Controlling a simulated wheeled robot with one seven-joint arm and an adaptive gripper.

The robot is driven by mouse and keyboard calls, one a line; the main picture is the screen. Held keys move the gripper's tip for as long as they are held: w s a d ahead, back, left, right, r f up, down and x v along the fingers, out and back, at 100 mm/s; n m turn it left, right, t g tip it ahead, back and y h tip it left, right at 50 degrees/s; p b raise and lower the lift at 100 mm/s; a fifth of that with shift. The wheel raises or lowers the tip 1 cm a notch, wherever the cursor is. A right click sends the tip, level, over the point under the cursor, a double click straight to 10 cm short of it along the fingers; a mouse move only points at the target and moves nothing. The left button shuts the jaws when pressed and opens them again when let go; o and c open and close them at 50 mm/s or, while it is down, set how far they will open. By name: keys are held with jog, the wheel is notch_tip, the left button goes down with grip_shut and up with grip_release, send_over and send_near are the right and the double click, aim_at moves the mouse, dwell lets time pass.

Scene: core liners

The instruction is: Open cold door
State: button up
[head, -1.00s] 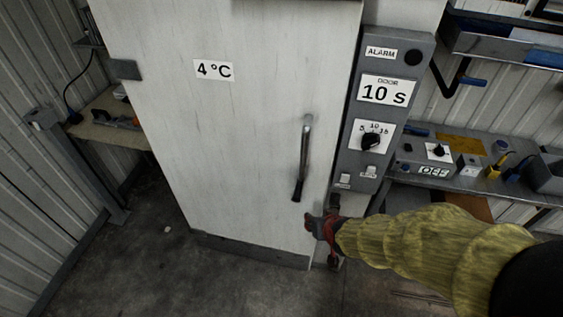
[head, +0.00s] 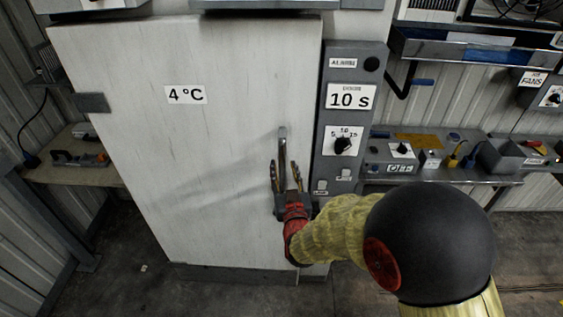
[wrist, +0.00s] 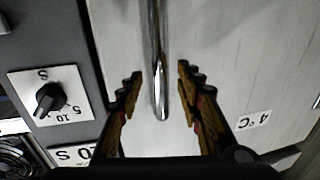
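The cold door (head: 215,130) is a large pale panel with a "4 °C" label (head: 186,95) and a hinge on its left side. It appears shut. Its upright metal handle (head: 282,145) is near the door's right edge. My gripper (head: 285,168) is open, with its fingers pointing up on either side of the handle's lower part. In the wrist view the handle (wrist: 157,60) lies between the two spread fingers, with a visible space on each side. I cannot see any finger touching it.
A grey control panel (head: 352,70) with "ALARM", "10 S" and a black knob (head: 342,145) stands just right of the door. A bench (head: 440,179) with several devices is further right. A wooden shelf (head: 75,172) is at left. The floor in front is mostly clear.

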aim_at(283, 164)
jog(key=shift+w+a, duration=0.2)
jog(key=shift+w, duration=0.8)
jog(key=shift+w+a, duration=0.15)
jog(key=shift+w, duration=0.8)
jog(key=shift+c, duration=0.3)
grip_shut()
